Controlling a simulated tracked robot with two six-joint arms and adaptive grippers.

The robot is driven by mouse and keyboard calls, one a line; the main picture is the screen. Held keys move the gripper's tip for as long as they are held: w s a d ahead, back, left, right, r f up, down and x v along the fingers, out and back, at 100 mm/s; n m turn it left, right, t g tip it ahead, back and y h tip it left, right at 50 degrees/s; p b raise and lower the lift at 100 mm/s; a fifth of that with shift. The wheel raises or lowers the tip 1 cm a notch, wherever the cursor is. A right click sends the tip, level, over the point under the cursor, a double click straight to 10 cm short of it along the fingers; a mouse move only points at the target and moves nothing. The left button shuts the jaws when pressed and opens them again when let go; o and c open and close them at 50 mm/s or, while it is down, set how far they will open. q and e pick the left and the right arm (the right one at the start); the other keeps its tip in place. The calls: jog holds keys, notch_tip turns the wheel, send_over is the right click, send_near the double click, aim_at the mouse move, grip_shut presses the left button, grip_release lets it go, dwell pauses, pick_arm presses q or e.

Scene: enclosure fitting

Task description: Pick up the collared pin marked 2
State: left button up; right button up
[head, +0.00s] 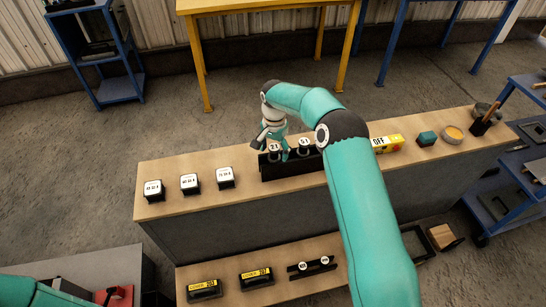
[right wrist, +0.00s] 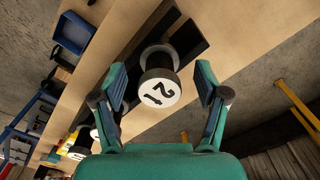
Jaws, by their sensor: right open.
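The collared pin marked 2 (head: 274,147) stands in a black rack (head: 268,174) on the upper wooden shelf. In the right wrist view the pin (right wrist: 160,91) shows a white round top with a 2 and a second, smaller-looking mark, over a black collar. My right gripper (head: 274,138) is over it. In the right wrist view the open fingers (right wrist: 160,72) are on either side of the pin, with gaps between. A second white-topped pin (head: 304,143) stands to the right in the same rack. My left gripper is out of view.
Several black blocks with white labelled tops (head: 190,182) stand left of the rack. A lower shelf (head: 228,292) holds yellow-labelled boxes and another pin rack (head: 311,268).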

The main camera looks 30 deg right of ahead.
jog(key=shift+a+f, duration=0.1)
jog(key=shift+f, duration=0.55)
jog(key=shift+r, duration=0.1)
grip_shut()
